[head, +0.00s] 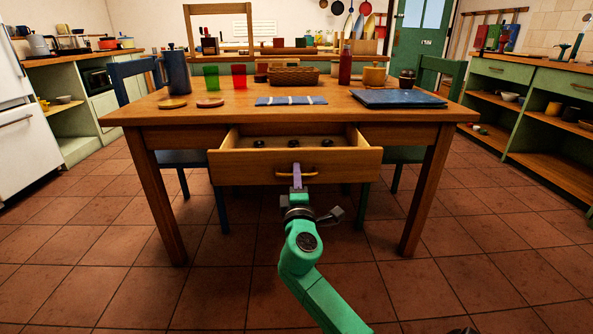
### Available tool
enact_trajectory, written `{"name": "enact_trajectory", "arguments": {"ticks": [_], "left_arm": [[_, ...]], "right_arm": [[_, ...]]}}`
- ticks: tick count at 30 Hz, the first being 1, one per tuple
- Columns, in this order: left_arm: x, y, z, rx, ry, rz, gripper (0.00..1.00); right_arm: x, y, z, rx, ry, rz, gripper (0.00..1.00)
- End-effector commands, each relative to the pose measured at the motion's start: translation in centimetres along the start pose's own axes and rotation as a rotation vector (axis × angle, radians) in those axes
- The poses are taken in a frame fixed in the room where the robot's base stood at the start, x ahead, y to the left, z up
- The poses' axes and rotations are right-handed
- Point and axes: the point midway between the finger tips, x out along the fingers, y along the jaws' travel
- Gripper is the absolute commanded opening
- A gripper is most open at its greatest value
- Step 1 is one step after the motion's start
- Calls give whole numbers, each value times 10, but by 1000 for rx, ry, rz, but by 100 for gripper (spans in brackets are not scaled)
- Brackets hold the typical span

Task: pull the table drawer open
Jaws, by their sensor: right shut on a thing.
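The wooden table (455,112) stands in the middle of the head view. Its drawer (228,168) is pulled out towards me, and several small dark round things (296,142) show inside it. A curved brass-coloured handle (313,172) is on the drawer front. My left gripper is not in view.
Chairs stand around the table. The tiled floor in front is clear.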

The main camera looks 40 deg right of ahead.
Motion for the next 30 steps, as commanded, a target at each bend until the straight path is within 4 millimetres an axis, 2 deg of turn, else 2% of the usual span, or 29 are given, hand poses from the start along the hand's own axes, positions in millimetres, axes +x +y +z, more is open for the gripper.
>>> {"name": "enact_trajectory", "arguments": {"ticks": [10, 11, 12, 23, 26, 30], "left_arm": [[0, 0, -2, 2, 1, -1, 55], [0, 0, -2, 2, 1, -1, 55], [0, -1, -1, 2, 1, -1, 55], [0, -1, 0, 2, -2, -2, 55], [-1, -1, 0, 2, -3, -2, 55], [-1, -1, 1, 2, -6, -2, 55]], "right_arm": [[-1, 0, 0, 0, 1, 0, 0], [-1, 0, 0, 0, 1, 0, 18], [-1, 0, 0, 0, 1, 0, 27], [-4, 0, 0, 0, 1, -1, 27], [-15, -1, -1, 1, 2, -3, 27], [-43, -2, -1, 1, 3, -5, 27]]}}
